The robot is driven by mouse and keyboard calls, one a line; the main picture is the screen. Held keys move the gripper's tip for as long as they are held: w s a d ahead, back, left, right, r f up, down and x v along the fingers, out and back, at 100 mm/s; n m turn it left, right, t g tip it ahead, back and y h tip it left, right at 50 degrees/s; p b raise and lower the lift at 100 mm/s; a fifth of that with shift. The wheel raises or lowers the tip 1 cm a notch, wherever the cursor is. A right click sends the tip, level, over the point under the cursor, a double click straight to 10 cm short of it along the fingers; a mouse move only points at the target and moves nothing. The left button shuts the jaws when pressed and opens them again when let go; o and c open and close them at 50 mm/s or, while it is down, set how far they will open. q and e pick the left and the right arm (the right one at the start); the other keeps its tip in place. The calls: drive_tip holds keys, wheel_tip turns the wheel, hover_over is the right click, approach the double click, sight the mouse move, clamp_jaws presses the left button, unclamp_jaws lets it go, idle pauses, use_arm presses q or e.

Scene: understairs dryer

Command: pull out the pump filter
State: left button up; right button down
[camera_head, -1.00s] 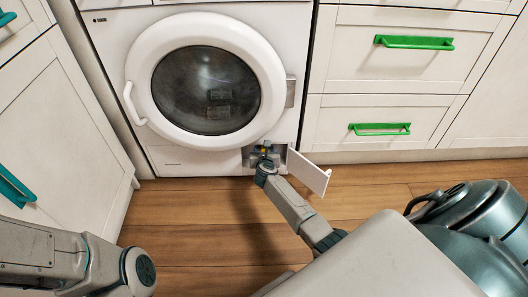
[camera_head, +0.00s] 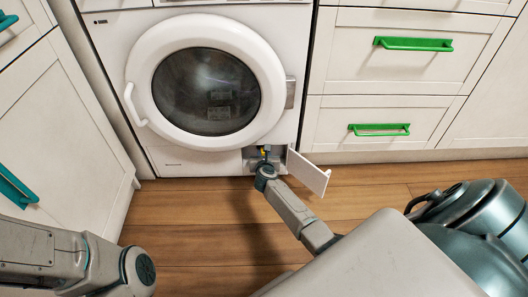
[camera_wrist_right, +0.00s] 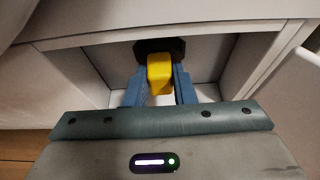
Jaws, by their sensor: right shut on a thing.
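The pump filter shows in the right wrist view as a yellow grip (camera_wrist_right: 159,74) in front of a dark round body (camera_wrist_right: 160,47), inside a white recess. My right gripper (camera_wrist_right: 160,84) has its two blue fingers on either side of the yellow grip and is shut on it. In the head view the right gripper (camera_head: 265,158) is at the opening low on the dryer's front, with a bit of yellow showing at its tip. My left arm shows at the lower left of the head view, but its gripper is not in view.
The small white flap (camera_head: 308,172) stands open to the right of the recess. The white dryer (camera_head: 200,163) has its round door (camera_head: 205,88) shut above. Cabinets with green handles (camera_head: 380,129) stand at the right. The wooden floor (camera_head: 190,215) in front is clear.

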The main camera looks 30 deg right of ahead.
drive_tip(key=s+a+p, duration=0.3)
drive_tip(key=s+a, duration=0.3)
drive_tip(key=s, duration=0.4)
idle(1.5)
drive_tip(key=shift+a+r, duration=0.1)
